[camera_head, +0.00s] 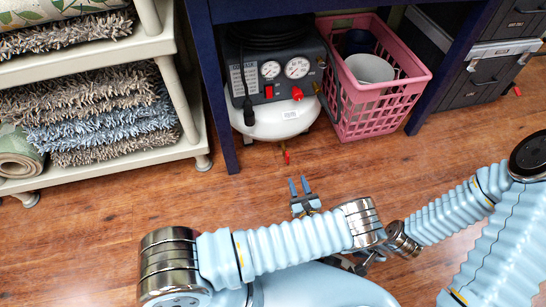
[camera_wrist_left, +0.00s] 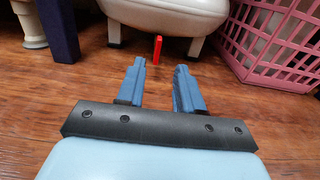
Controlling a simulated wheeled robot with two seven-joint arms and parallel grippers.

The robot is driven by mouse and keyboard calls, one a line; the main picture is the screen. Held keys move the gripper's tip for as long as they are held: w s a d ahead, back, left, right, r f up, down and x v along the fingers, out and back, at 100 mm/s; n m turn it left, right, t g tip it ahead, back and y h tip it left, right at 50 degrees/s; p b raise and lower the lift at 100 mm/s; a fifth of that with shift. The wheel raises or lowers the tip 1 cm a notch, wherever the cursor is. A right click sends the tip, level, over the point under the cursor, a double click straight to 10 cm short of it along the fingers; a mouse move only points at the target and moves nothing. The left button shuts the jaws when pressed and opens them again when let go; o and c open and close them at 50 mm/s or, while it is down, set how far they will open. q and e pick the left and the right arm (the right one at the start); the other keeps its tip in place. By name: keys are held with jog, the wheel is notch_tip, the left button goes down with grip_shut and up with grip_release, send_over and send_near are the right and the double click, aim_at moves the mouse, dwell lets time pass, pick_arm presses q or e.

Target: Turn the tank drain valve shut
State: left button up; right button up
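The air compressor has a black gauge panel (camera_head: 283,73) above a white tank (camera_head: 278,121), and stands under a dark blue table. The drain valve's small red handle (camera_head: 287,157) hangs under the tank, near the floor. In the left wrist view the red handle (camera_wrist_left: 157,48) points down just beyond the fingertips, roughly between their lines. My left gripper (camera_head: 299,186) is open and empty, short of the handle; its blue fingers (camera_wrist_left: 161,67) are apart and not touching it. My right gripper (camera_head: 363,262) is mostly hidden behind my left arm.
A pink basket (camera_head: 384,96) holding a white pot stands right of the compressor. The blue table leg (camera_head: 221,125) is at its left, and a cream shelf (camera_head: 105,161) with rugs is further left. Dark cases (camera_head: 486,75) stand at the right. The wooden floor before the valve is clear.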

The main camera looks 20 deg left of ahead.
aim_at(288, 156)
pick_arm(q)
jog(key=b+x, duration=0.2)
jog(key=x, duration=1.1)
jog(key=shift+w+a+r, duration=0.1)
jog(key=shift+a, duration=0.05)
jog(key=shift+c, duration=0.4)
grip_shut()
